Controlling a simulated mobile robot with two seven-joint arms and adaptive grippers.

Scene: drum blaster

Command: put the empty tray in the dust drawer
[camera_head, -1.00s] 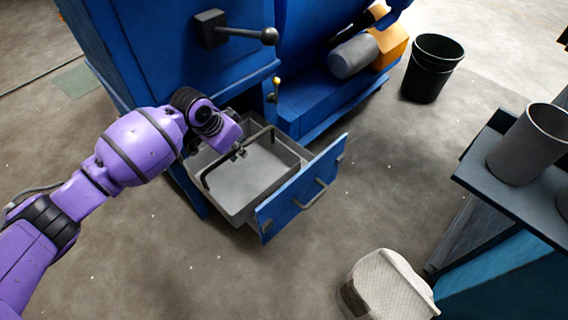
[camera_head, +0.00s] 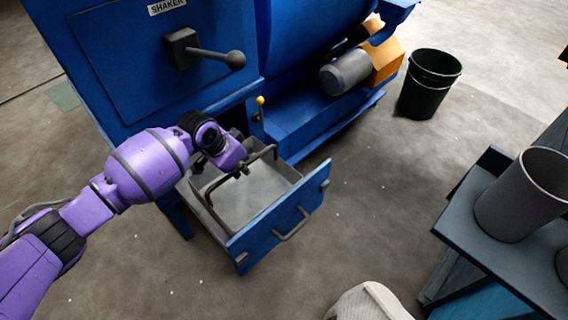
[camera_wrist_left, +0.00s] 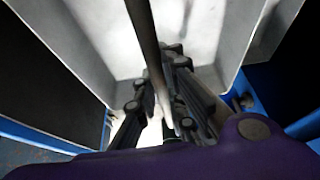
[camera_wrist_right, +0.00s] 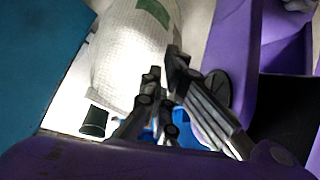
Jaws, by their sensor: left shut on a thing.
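The grey, empty tray (camera_head: 250,200) with a dark bar handle (camera_head: 213,185) is at the pulled-out dust drawer, behind its blue front (camera_head: 285,215). I cannot tell whether its bottom rests on the drawer floor. My left gripper (camera_head: 242,168) is above the tray, shut on the handle. In the left wrist view, the handle (camera_wrist_left: 143,28) runs between the fingers (camera_wrist_left: 160,88), with pale tray walls beyond. My right gripper (camera_wrist_right: 164,72) shows only in its wrist view; its fingers are close together, with nothing seen between them.
The blue machine (camera_head: 120,70) with a lever (camera_head: 205,52) stands behind the drawer. A black bin (camera_head: 428,85) is at the back right. A dark stand (camera_head: 500,240) holds a grey cylinder (camera_head: 522,195). A whitish sack (camera_head: 365,303) lies at the bottom. Floor right of the drawer is clear.

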